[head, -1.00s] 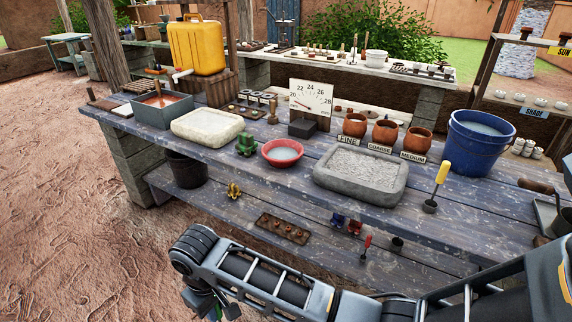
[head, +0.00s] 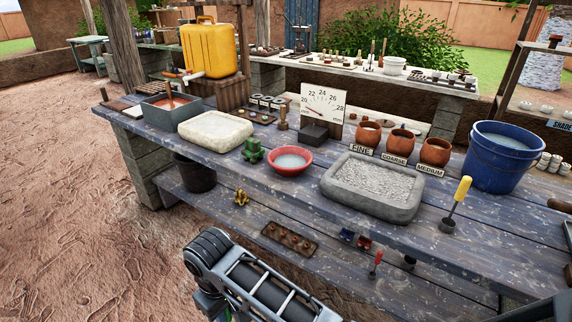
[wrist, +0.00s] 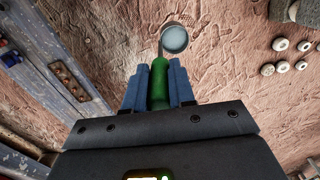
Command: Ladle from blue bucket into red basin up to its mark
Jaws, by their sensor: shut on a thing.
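The blue bucket (head: 490,172) stands at the right end of the bench with pale liquid inside. The red basin (head: 289,171) sits near the bench's front edge, left of the grey stone trough, and holds pale liquid. Its mark cannot be made out. In the wrist view my gripper (wrist: 159,68) is shut on the green handle of a ladle (wrist: 158,92). The ladle's round bowl (wrist: 174,40) looks grey-blue inside; I cannot tell whether it holds liquid. It is over the reddish ground, clear of the bench. In the head view the ladle cannot be made out.
A grey stone trough (head: 345,202) of pale grit lies between basin and bucket. A green frog-like figure (head: 253,152) stands just left of the basin. Clay pots (head: 402,141) and a yellow-handled tool (head: 456,205) are nearby. A lower shelf (head: 330,262) juts out in front.

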